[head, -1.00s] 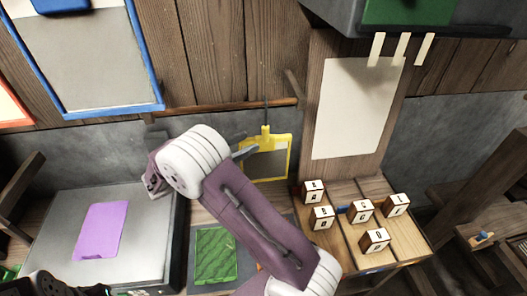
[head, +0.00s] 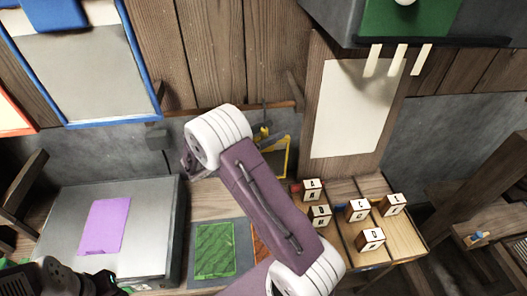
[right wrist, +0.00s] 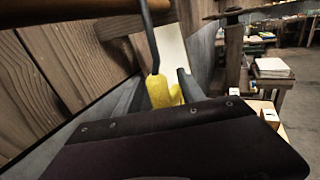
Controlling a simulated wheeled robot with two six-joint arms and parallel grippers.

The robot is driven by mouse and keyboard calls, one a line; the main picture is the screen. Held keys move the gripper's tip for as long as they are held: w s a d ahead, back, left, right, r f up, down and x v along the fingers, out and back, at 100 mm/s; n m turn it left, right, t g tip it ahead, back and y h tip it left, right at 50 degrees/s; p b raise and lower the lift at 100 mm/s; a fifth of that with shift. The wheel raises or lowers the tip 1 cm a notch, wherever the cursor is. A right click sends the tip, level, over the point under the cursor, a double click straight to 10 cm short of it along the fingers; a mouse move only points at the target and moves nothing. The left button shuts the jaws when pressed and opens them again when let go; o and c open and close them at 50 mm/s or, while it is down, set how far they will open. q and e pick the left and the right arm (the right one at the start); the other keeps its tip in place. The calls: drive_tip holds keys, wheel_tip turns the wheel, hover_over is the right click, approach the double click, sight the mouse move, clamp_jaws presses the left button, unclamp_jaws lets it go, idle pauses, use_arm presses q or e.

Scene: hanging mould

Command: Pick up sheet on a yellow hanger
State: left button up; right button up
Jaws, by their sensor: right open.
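The yellow hanger (head: 288,150) hangs from a dark hook on the wall rail, with a grey sheet (head: 277,163) in its frame. My right arm covers its left part in the head view. My right gripper (head: 261,138) is open at the top of the hanger. In the right wrist view the hanger's yellow neck (right wrist: 158,92) and its dark hook stand between the grey fingers. The fingers look apart from it, though contact is hard to judge. My left gripper's fingers do not show; only a part of my left arm is at the bottom left.
A grey box with a purple sheet (head: 103,226) stands at the left. Green (head: 214,248) and orange (head: 261,244) pieces lie on the bench. A blue-framed panel (head: 158,90) hangs upper left.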

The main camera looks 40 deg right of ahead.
drive_tip(key=shift+d, duration=0.35)
clamp_jaws()
idle(1.2)
